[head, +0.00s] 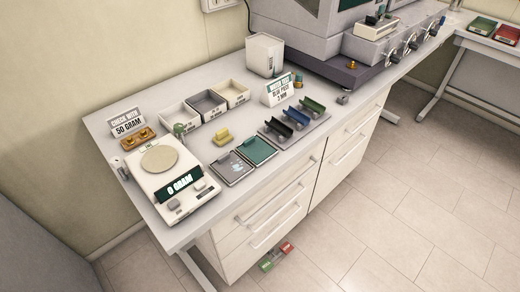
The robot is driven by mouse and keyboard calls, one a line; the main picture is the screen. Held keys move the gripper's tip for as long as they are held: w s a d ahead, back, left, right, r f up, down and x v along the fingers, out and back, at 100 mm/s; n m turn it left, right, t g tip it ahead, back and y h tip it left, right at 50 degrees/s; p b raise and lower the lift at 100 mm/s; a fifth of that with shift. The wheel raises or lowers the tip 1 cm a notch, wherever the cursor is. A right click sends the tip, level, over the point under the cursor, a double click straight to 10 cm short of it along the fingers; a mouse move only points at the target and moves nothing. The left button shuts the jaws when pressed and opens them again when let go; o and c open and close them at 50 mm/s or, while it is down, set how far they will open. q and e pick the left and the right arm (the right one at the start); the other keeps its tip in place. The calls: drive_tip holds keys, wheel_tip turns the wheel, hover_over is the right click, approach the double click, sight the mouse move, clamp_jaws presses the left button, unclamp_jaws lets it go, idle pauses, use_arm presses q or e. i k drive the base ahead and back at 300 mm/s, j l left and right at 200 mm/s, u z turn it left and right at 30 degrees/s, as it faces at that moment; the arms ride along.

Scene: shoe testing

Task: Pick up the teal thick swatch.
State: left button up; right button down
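A flat teal square (258,150) lies near the bench's front edge in the head view. It looks like either a swatch or a shallow tray with a dark rim; its thickness is hard to judge, and no other clear teal swatch can be made out. A flat grey square (240,175) with small light marks lies beside it on the left. Neither of my grippers shows in this view.
A white scale (177,205) reading "0 GRAM" stands left. A yellow block (221,141), open bins (207,117) and a rack of dark, blue and green holders (291,143) are nearby. A sign (279,89) stands behind. Red-and-green pedals (277,257) lie on the floor.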

sight(256, 151)
drive_tip(key=l+u, duration=0.1)
drive_tip(key=u, duration=0.25)
drive_tip(key=i+l+u, duration=0.1)
drive_tip(key=u, duration=0.25)
drive_tip(key=i+l+u, duration=0.1)
drive_tip(key=l+u, duration=0.3)
drive_tip(key=l, duration=0.7)
drive_tip(key=l+u, duration=0.45)
drive_tip(key=l, duration=0.7)
